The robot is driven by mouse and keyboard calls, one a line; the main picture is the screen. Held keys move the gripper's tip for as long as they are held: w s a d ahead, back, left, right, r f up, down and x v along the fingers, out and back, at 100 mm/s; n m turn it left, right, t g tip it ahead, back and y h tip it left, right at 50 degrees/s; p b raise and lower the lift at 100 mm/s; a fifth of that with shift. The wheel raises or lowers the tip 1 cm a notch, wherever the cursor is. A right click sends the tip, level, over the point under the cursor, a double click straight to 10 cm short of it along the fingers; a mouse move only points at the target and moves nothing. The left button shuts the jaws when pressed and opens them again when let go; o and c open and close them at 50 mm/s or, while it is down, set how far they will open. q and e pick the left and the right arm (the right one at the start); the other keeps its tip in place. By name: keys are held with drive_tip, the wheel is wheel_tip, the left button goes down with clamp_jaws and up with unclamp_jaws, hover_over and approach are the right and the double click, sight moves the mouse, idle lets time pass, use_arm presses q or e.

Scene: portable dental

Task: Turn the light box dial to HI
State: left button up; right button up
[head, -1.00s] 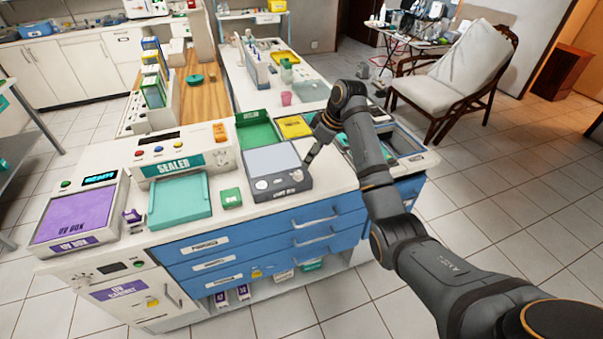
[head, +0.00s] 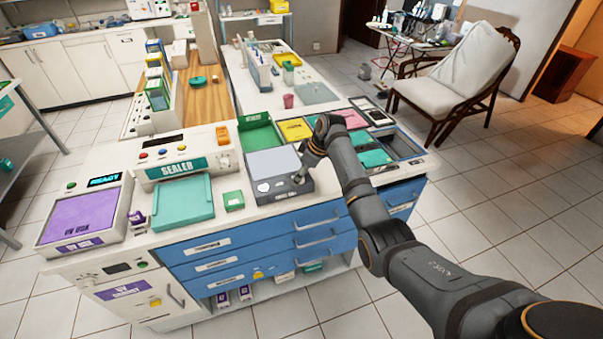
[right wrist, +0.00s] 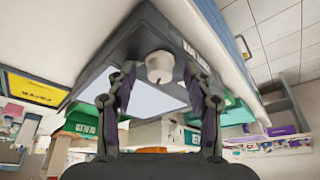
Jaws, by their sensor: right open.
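The light box (head: 272,162) is a dark grey box with a pale panel, on the counter near its front edge. A white dial (right wrist: 160,67) on its front strip shows in the right wrist view. My right gripper (head: 299,174) is at the light box's front right corner. In the right wrist view its open fingers (right wrist: 163,88) stand on either side of the dial, with gaps visible. In the head view the gripper partly hides the dial, and its setting cannot be read. My left gripper is not in view.
A small green box (head: 234,200) and a teal tray (head: 181,203) lie left of the light box. A yellow tray (head: 295,131) and a green bin (head: 259,134) stand behind it. The sealer (head: 183,160) and UV box (head: 82,215) are further left.

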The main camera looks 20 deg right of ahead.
clamp_jaws()
drive_tip(key=shift+s+r+m+p, duration=0.1)
drive_tip(key=shift+r+m+p, duration=0.1)
drive_tip(key=shift+m+p, duration=0.4)
drive_tip(key=m+h+p, duration=0.1)
drive_tip(key=m+p, duration=0.1)
drive_tip(key=p, duration=0.2)
drive_tip(key=m+t+h+p, duration=0.1)
drive_tip(key=m+p, duration=0.2)
drive_tip(key=shift+a+r+p, duration=0.15)
drive_tip(key=shift+a+p, duration=0.05)
drive_tip(key=shift+p, duration=0.15)
drive_tip(key=m+h+p, duration=0.1)
drive_tip(key=m, duration=0.1)
drive_tip(key=shift+f+m+p, duration=0.2)
drive_tip(key=shift+m+p, duration=0.1)
drive_tip(key=shift+m, duration=0.1)
drive_tip(key=shift+a+f+m+h+p, duration=0.1)
drive_tip(key=shift+m+h+p, duration=0.4)
drive_tip(key=shift+m, duration=0.9)
